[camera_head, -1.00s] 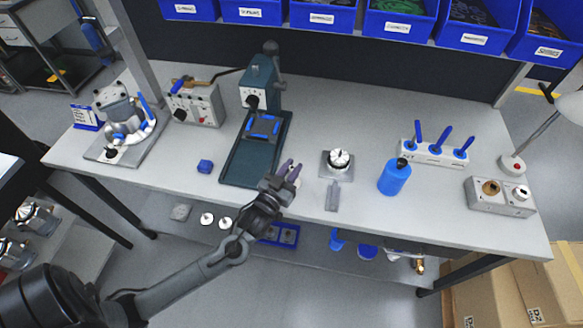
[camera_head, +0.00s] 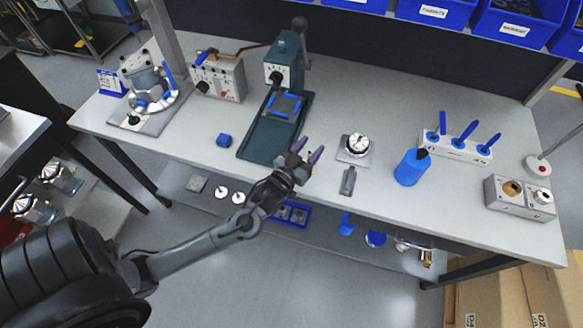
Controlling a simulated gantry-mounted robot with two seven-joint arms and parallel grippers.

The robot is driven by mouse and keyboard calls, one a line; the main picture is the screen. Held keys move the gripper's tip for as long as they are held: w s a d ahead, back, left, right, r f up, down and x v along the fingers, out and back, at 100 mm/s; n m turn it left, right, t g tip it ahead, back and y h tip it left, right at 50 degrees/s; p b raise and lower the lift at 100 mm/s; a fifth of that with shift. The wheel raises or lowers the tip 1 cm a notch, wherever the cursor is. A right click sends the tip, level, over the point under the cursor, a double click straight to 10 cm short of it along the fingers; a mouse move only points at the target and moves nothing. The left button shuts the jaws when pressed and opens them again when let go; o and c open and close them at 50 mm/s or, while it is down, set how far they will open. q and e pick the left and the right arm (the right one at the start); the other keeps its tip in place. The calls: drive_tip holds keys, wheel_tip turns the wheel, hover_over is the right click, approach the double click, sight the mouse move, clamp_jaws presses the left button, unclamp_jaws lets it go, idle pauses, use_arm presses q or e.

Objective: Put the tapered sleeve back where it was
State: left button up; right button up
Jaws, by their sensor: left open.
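My left gripper (camera_head: 307,151) is open, with its two purple-grey fingertips apart and nothing visible between them. I cannot say for certain which piece is the tapered sleeve. A brass-coloured round piece (camera_head: 512,188) sits in the grey two-place block (camera_head: 516,204) at the bench's right end, beside a silver-white piece (camera_head: 542,197). My right gripper is not in view.
Several parts lie on the lower shelf.

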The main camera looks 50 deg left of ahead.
use_arm(q)
drive_tip(key=s+d+f+m+g+h, duration=0.1)
drive_tip(key=s+d+f+g, duration=0.1)
drive_tip(key=s, duration=0.6)
drive_tip(key=s+d+f+m+g+h, duration=0.1)
drive_tip(key=s+d+f+g, duration=0.2)
drive_tip(key=s+d+g, duration=0.2)
drive_tip(key=s+d+f+m+g+h, duration=0.1)
drive_tip(key=s+d+f+m+g, duration=0.1)
drive_tip(key=s+d+g, duration=0.2)
drive_tip(key=s+g, duration=0.3)
drive_tip(key=s, duration=0.4)
drive_tip(key=shift+s+f+h+p, duration=0.2)
drive_tip(key=shift+h+p, duration=0.1)
wheel_tip(320, 180, up, 31)
drive_tip(key=p, duration=3)
drive_tip(key=shift+f+p, duration=0.15)
drive_tip(key=shift+p, duration=0.15)
